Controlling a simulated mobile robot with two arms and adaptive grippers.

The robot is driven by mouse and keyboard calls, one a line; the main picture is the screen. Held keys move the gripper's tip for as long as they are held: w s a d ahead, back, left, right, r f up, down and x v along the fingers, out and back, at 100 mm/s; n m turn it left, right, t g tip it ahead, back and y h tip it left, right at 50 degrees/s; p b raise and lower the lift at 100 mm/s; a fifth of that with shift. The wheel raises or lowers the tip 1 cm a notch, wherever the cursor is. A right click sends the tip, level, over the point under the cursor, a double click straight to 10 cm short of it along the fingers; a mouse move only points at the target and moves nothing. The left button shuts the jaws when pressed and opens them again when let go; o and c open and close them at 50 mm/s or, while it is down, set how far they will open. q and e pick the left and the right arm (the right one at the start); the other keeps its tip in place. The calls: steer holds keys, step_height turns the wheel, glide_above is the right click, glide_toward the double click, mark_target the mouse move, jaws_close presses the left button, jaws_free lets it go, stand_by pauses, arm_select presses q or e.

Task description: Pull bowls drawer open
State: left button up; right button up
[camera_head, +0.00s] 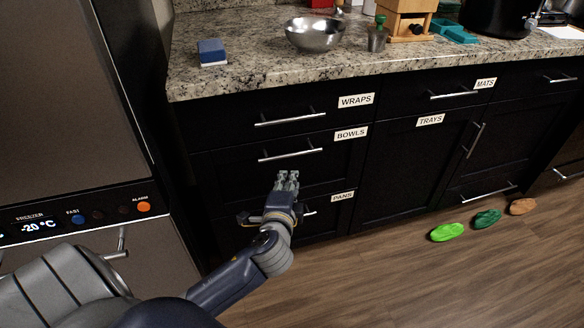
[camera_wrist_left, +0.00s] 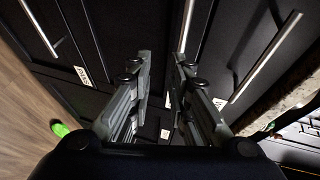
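The bowls drawer (camera_head: 236,166) is a black front in the middle of the left cabinet stack, with a white BOWLS label (camera_head: 350,133). It looks closed, flush with its neighbours. Its silver bar handle (camera_head: 290,155) is uncovered. My left gripper (camera_head: 287,176) is just below the handle in the head view, in front of the drawer. In the left wrist view its fingers (camera_wrist_left: 162,62) are apart with nothing between them. The handle (camera_wrist_left: 187,25) shows there beyond the fingertips, nearly in line with the right-hand finger. My right gripper is in neither view.
The wraps drawer (camera_head: 225,126) is above and the pans drawer handle (camera_head: 309,212) below, partly hidden by my wrist. A freezer (camera_head: 65,110) stands close at left. A metal bowl (camera_head: 315,36) and blue sponge (camera_head: 211,50) sit on the counter.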

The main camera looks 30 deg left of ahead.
mark_target(292, 156)
arm_select(q)
steer(key=shift+t+y, duration=0.3)
steer(key=w+a, duration=0.1)
steer(key=w, duration=0.1)
steer(key=w+a+b, duration=0.1)
steer(key=w+a, duration=0.1)
steer(key=w, duration=0.1)
steer(key=w+a+b, duration=0.1)
steer(key=w, duration=0.2)
steer(key=shift+w+a+r, duration=0.1)
steer(key=shift+a+r, duration=0.1)
steer(key=shift+r, duration=0.15)
steer(key=shift+w+a+f, duration=0.1)
steer(key=shift+w+a, duration=0.2)
steer(key=shift+w, duration=0.25)
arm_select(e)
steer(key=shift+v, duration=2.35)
arm_select(q)
jaws_close()
